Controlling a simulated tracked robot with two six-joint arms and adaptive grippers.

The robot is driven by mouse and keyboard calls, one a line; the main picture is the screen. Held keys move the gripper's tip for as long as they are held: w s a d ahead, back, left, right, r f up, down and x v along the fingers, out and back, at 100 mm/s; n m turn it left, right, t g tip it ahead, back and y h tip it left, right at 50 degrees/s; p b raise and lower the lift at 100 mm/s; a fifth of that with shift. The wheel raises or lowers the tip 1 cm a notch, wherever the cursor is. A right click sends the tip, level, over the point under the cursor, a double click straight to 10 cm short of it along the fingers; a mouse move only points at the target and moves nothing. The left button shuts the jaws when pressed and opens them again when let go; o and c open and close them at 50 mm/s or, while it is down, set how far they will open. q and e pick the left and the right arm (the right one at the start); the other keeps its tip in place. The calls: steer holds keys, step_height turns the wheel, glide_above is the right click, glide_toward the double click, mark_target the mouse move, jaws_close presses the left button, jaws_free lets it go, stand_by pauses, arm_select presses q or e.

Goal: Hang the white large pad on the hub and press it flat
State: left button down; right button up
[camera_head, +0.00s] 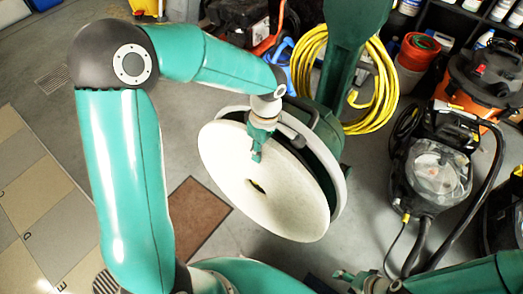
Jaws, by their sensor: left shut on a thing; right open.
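The white large pad (284,206) is a round, cream-white disc with a small dark centre hole. It is tilted, its face toward the camera, in front of a green floor machine. My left gripper (257,156) is shut on the pad at its upper part. The pad's disc lies close against or just in front of the machine's round grey-rimmed head (339,186); I cannot tell whether they touch. The hub is hidden behind the pad. My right gripper (343,275) is open and empty at the bottom, below and right of the pad, partly cut from clear view.
The machine's green handle column (352,50) rises behind the pad. A coiled yellow hose (384,98) lies behind it. A black vacuum (437,165) with hoses stands right. A brown mat (197,212) lies left on grey floor. Shelving fills the top right.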

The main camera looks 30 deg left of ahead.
arm_select(q)
steer(key=shift+w, duration=0.1)
steer(key=shift+w+d, duration=0.1)
steer(key=shift+w, duration=0.55)
stand_by(0.4)
steer(key=shift+w+f, duration=0.1)
steer(key=shift+w, duration=0.55)
steer(key=shift+w+d, duration=0.1)
steer(key=shift+w, duration=0.3)
steer(key=shift+f+t+b, duration=0.1)
steer(key=shift+t+b, duration=0.3)
steer(key=shift+b, duration=0.6)
stand_by(0.6)
steer(key=shift+w+b, duration=0.2)
steer(key=shift+b, duration=0.3)
stand_by(0.9)
steer(key=shift+f+b, duration=0.15)
steer(key=shift+b, duration=0.2)
